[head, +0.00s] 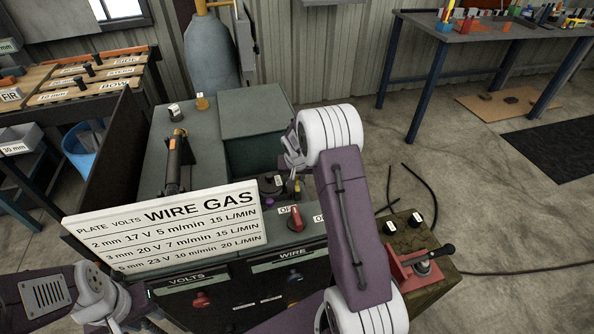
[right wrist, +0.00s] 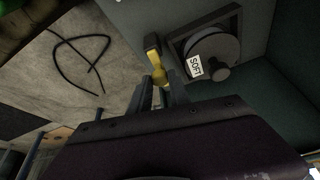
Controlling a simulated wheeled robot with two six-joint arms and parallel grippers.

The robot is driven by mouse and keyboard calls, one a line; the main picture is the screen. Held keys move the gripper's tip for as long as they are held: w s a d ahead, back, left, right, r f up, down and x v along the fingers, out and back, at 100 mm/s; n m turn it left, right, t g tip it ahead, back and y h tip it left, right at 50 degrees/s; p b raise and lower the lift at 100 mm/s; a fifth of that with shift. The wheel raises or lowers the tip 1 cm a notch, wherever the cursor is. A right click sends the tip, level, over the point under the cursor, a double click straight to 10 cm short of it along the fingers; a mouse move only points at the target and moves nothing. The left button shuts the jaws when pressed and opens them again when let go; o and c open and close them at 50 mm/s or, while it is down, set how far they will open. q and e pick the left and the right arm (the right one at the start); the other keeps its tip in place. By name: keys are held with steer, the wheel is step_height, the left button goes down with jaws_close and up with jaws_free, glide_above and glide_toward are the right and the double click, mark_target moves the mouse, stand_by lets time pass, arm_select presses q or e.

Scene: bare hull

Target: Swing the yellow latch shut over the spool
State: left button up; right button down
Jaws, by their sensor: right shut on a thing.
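In the right wrist view my right gripper (right wrist: 168,88) is shut on the yellow latch (right wrist: 159,72), which has a dark knob at its far end. The dark grey spool (right wrist: 224,45), with a white SOFT label and a round hub, sits in a square dark recess to the right of the latch. The latch stands beside the spool, not across its face. In the head view my right arm hides most of this area. My left gripper (head: 140,322) is at the bottom left edge, partly cut off, in front of the machine; its jaws are not clear.
A white wire-and-gas chart (head: 165,232) stands on the front of the green machine (head: 185,125). A red switch (head: 296,218) is beside my right arm. A red clamp-like fixture (head: 412,268) is to the right. Black cable lies on the open concrete floor.

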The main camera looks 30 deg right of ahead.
steer(key=shift+r+n+p, duration=0.4)
steer(key=shift+n+p, duration=0.1)
steer(key=shift+p, duration=0.15)
steer(key=shift+a+f+n+y+p, duration=0.1)
steer(key=shift+n+y+p, duration=0.3)
steer(key=shift+f+n, duration=0.25)
steer(key=shift+n, duration=0.25)
steer(key=n+b, duration=0.1)
steer(key=b, duration=0.1)
steer(key=n+y+b, duration=0.1)
steer(key=n+b, duration=0.1)
steer(key=b, duration=0.1)
steer(key=n+y+b, duration=0.1)
steer(key=n+b, duration=0.1)
steer(key=b, duration=0.1)
steer(key=shift+a+f, duration=0.35)
steer(key=shift+f, duration=0.05)
steer(key=shift+s+a+r+n+y+b, duration=0.15)
steer(key=shift+n+y+b, duration=0.45)
steer(key=shift+n, duration=0.3)
arm_select(q)
step_height(320, 180, down, 7)
steer(key=b, duration=0.1)
arm_select(e)
steer(key=shift+r+n, duration=0.1)
steer(key=shift+n, duration=1)
steer(key=shift+a+y, duration=0.1)
steer(key=shift+y, duration=0.2)
